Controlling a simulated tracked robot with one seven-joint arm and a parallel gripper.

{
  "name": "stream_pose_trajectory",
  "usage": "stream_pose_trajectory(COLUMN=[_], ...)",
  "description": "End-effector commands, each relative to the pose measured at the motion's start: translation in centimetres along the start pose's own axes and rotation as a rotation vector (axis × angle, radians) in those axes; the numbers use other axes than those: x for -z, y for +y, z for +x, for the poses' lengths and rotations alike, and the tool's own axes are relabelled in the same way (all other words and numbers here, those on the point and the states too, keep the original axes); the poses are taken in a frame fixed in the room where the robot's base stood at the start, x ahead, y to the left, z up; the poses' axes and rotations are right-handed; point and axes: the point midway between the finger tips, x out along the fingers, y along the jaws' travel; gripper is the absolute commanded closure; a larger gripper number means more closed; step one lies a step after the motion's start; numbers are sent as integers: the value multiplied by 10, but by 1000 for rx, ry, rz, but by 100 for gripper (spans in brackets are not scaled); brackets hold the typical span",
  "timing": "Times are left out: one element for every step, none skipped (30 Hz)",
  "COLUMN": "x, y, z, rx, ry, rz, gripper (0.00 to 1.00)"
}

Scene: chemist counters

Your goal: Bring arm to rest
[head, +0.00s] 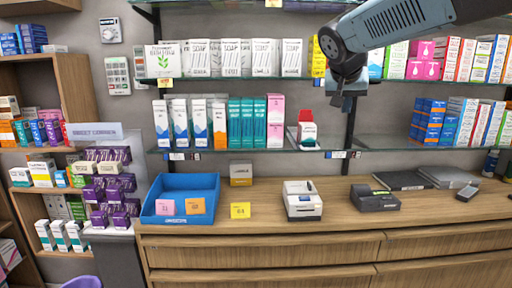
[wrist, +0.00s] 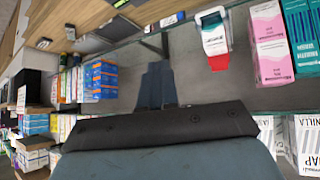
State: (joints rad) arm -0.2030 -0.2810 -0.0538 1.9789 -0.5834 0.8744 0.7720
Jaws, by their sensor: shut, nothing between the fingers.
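My arm enters the head view from the upper right, and my gripper (head: 345,103) hangs from its end in front of the glass shelves. In the wrist view my gripper (wrist: 158,84) shows its two fingers close together, with nothing held. The wrist view is turned over, with the counter at its top left.
Glass shelves (head: 240,150) hold rows of boxes on both sides of my gripper. Below, the wooden counter (head: 270,225) carries a blue tray (head: 180,183), a white printer-like device (head: 302,200), a dark device (head: 375,199) and a yellow note (head: 240,210). The counter's front middle is mostly clear.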

Motion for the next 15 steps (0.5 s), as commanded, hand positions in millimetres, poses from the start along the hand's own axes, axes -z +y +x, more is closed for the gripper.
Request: stream_pose_trajectory(x=[-20,-32,-48,-60,-73,-89,-102,-114,-131,-144,-156,-173,-185,-196,-211], y=[11,16,22,27,31,36,40,43,48,50,53,56,58,59,61], z=[-6,-8,-12,-14,-17,-20,-22,-24,-27,-29,-30,-33,-34,-36,-37], rx=[13,23,37,48,59,76,88,101,119,134,148,167,182,196,214], ry=[-25,-42,-64,-79,-94,-113,-127,-140,-156,-168,-179,-192,-201,-209,-218], rz=[-17,-31,-50,-64,-77,-95,-108,-121,-139,-151,-163,-181,-194,-205,-219], gripper=[100,100,100,100,100,100,100,100,100,100,100,100,100,100,100])
